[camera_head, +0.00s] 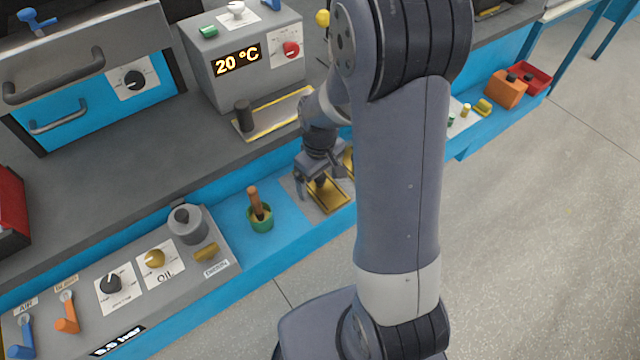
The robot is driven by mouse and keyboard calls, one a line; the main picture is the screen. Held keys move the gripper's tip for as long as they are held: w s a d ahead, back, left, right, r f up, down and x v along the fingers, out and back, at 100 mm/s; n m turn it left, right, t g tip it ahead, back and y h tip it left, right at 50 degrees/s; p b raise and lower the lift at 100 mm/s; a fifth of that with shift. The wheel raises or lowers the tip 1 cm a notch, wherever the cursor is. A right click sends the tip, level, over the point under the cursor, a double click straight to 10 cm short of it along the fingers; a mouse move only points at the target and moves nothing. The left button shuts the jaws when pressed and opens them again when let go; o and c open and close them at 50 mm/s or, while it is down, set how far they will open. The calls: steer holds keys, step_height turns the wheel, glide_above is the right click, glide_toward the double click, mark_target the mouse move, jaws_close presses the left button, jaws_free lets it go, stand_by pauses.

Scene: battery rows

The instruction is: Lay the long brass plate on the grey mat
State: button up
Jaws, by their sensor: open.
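A brass plate (330,201) with a raised-looking rim lies at the front of the blue bench, under my gripper. It appears to rest on the grey mat (291,184), whose left edge shows beside it. Another brass piece (348,161) shows behind it, mostly hidden by my arm, so I cannot tell which of the two is longer. My gripper (321,186) is open and points down just over the near brass plate. Whether its fingers touch the plate is unclear. My arm hides the mat's right side.
A green pot with a brown handle (260,216) stands left of the mat. A grey box with a 20 °C display (243,65) stands behind, with a dark cylinder (243,116) on a yellow-edged plate before it. A knob panel (130,284) lies front left. Orange and red boxes (507,89) stand right.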

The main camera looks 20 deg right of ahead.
steer(key=shift+f, duration=0.1)
steer(key=c, duration=1.3)
steer(key=shift+c, duration=1)
